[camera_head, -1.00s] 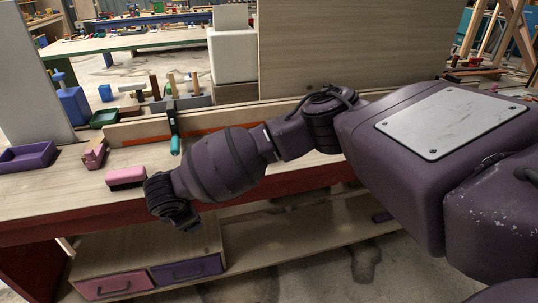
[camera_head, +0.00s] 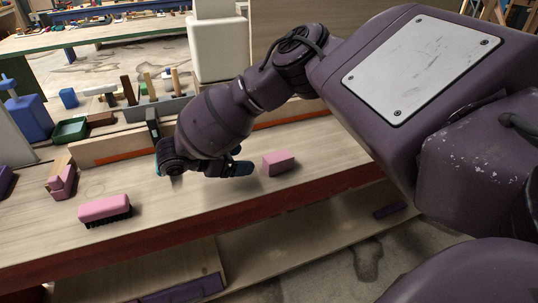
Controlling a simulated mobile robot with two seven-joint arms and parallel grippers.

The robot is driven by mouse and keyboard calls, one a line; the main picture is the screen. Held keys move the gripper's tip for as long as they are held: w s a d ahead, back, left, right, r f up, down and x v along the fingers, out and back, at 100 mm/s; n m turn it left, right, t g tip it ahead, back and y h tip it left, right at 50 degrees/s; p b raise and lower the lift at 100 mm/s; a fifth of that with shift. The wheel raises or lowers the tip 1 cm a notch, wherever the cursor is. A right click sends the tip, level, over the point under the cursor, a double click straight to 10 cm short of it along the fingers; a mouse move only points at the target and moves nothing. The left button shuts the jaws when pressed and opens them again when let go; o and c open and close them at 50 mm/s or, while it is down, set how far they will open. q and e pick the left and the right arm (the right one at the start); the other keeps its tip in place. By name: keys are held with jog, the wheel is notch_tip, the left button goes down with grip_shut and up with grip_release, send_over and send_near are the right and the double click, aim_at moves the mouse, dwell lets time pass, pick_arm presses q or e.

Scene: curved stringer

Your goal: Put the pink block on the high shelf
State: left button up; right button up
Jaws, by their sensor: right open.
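The pink block (camera_head: 279,162) lies on the wooden workbench top (camera_head: 140,190), near its front edge. My right gripper (camera_head: 240,167) is just left of the block, low over the bench, with its fingers pointing right toward it. It is open, and the block is not between its fingers as far as I can see. My left gripper is not in view. The high shelf cannot be made out for certain in this view.
A pink brush (camera_head: 105,208) with dark bristles lies on the bench at left. A pink and wooden item (camera_head: 62,178), a green tray (camera_head: 70,131) and a blue container (camera_head: 29,116) stand farther back. A lower shelf (camera_head: 300,235) runs under the bench.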

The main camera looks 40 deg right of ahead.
aim_at(265, 161)
jog(key=x, duration=0.2)
jog(key=b+x, duration=0.1)
jog(key=x, duration=0.1)
jog(key=shift+s+d+f, duration=0.25)
jog(key=shift+s, duration=0.05)
jog(key=shift+d+f, duration=0.1)
jog(key=shift+d, duration=0.3)
jog(key=x, duration=0.1)
jog(key=b+x, duration=0.2)
jog(key=shift+w+d+f, duration=0.25)
jog(key=shift+d+f, duration=0.05)
jog(key=shift+f, duration=0.2)
jog(key=shift+d+f, duration=0.1)
jog(key=shift+d, duration=0.5)
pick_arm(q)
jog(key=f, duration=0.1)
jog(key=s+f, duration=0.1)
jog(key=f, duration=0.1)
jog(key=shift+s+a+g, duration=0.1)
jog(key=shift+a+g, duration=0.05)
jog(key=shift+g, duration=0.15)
pick_arm(e)
jog(key=shift+s, duration=0.15)
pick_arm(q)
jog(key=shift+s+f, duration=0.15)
pick_arm(e)
jog(key=c, duration=1.1)
